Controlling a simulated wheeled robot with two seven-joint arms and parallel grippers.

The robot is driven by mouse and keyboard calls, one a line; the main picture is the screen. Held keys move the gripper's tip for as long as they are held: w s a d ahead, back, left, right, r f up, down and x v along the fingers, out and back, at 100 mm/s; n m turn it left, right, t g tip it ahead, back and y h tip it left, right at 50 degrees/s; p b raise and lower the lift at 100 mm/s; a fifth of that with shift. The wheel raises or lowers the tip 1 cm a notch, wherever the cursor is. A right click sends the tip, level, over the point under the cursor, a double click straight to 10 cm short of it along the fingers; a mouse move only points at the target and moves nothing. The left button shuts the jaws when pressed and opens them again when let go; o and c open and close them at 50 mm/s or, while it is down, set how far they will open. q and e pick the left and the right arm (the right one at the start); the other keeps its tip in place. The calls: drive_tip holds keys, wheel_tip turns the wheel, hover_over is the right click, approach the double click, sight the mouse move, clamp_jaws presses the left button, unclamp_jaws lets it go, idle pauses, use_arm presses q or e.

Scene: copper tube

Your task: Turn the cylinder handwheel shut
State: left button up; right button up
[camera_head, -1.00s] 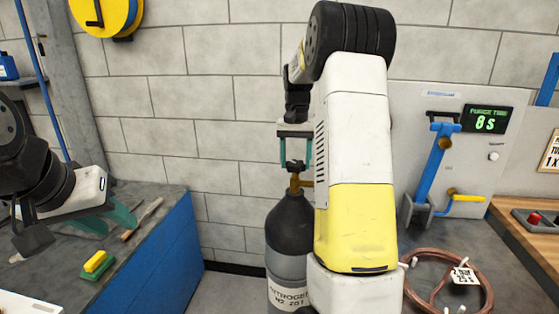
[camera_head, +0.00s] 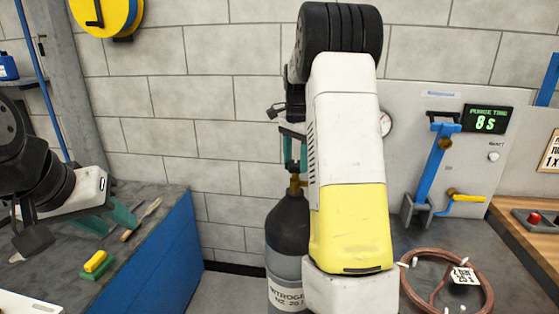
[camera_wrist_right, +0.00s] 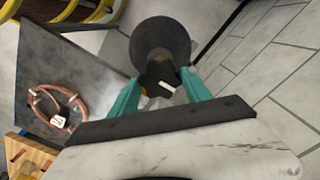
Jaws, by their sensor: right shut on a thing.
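The dark nitrogen cylinder (camera_head: 288,232) stands upright on the floor between the benches, with a brass valve (camera_head: 296,187) on top. My right gripper (camera_head: 294,168) points down at the valve top, its teal fingers shut on the small black handwheel. In the right wrist view the handwheel (camera_wrist_right: 158,75) sits between the fingertips of that gripper (camera_wrist_right: 160,88), with a white mark on it and the cylinder shoulder (camera_wrist_right: 160,38) behind. My right arm hides part of the cylinder's right side. My left gripper (camera_head: 108,220) is open and empty over the left bench.
A yellow-green sponge (camera_head: 97,264) and a brush (camera_head: 142,218) lie on the left bench (camera_head: 165,205). On the right are a coiled copper tube (camera_head: 410,290) with a tag, a blue lever stand (camera_head: 432,170), a gauge (camera_head: 386,122) and a display reading 8 s (camera_head: 486,119).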

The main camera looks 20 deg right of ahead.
sight(296, 163)
drive_tip(key=shift+w+r+m, duration=0.1)
drive_tip(key=shift+m, duration=0.3)
drive_tip(key=o, duration=1.4)
drive_tip(key=shift+c, duration=0.2)
drive_tip(key=shift+r, duration=3.85)
